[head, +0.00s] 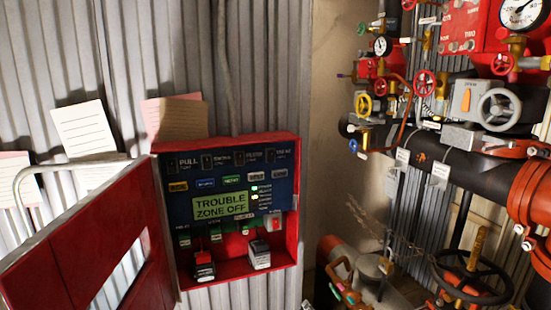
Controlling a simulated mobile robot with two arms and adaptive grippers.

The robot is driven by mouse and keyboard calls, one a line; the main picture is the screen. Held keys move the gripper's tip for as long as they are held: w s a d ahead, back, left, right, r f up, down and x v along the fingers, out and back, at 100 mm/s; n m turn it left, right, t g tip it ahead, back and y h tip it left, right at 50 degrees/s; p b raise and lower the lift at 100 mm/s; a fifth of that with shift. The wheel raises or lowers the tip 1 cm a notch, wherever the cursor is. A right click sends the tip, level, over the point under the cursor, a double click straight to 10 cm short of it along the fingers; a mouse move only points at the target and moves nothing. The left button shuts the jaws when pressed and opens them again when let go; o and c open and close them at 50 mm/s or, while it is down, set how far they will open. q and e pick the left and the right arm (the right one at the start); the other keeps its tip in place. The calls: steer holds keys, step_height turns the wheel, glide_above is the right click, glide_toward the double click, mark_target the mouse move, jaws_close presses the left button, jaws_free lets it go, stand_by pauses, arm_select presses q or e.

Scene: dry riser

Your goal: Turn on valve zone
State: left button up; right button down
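A red alarm control panel (296,215) hangs on the corrugated wall at center left, its red door (75,250) swung open to the left. Its blue face has a row of small dark switches along the top with white labels. The switches' positions are too small to tell. A green display (221,206) reads TROUBLE ZONE OFF. Neither of my grippers is in view.
Red and black pipes with gauges (521,14), a grey handwheel (499,109) and several small valves fill the right side. A large dark handwheel (472,277) stands low right. Paper sheets (84,128) hang left of the panel. The space before the panel face looks clear.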

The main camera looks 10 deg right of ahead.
mark_target(272, 152)
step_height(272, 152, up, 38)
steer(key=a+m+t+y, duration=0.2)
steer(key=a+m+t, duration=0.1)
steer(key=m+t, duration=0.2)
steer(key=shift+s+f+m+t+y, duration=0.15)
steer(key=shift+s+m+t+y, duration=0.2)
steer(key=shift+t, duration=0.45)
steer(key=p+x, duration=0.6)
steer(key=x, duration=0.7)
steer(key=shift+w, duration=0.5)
